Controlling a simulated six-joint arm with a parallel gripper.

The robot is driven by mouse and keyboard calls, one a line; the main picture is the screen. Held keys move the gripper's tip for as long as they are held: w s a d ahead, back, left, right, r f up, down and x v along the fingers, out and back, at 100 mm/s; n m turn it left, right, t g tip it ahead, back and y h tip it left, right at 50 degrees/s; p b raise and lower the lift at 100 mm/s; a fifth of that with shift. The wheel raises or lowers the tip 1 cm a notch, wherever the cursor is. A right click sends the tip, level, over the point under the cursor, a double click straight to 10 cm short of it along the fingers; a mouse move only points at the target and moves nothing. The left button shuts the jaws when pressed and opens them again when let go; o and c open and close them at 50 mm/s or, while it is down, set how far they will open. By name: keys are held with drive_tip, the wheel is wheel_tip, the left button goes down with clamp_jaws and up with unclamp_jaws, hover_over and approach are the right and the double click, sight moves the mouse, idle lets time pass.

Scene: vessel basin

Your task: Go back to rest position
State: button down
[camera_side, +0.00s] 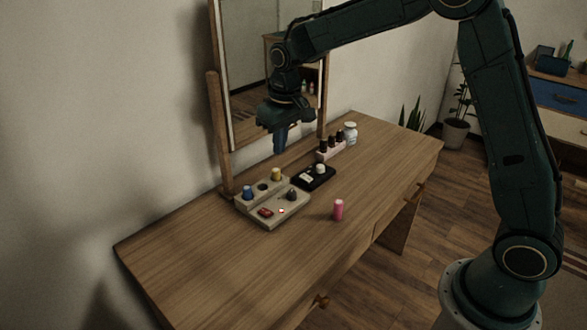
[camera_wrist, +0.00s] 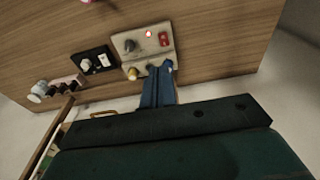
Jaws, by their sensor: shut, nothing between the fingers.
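My gripper (camera_side: 279,150) hangs above the wooden dressing table, with its fingers shut together and nothing held. In the wrist view its blue fingers (camera_wrist: 158,90) point toward the beige tray. The fingers are above the back edge of the table near the mirror, apart from the things below. The arm reaches in from the right in the side view.
A pink bottle (camera_side: 338,210) stands alone. A mirror (camera_side: 245,90) rises behind. The table's near left is clear.

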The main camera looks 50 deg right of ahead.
drive_tip(key=s+r+t, duration=0.1)
drive_tip(key=s+r, duration=0.3)
drive_tip(key=s, duration=0.4)
drive_tip(key=s+d+r+t, duration=0.1)
drive_tip(key=s+r, duration=0.3)
drive_tip(key=s, duration=0.3)
drive_tip(key=s+r+t, duration=0.1)
drive_tip(key=s+r, duration=0.3)
drive_tip(key=s, duration=0.4)
drive_tip(key=s+f+t, duration=0.1)
drive_tip(key=s, duration=0.8)
drive_tip(key=shift+f, duration=0.4)
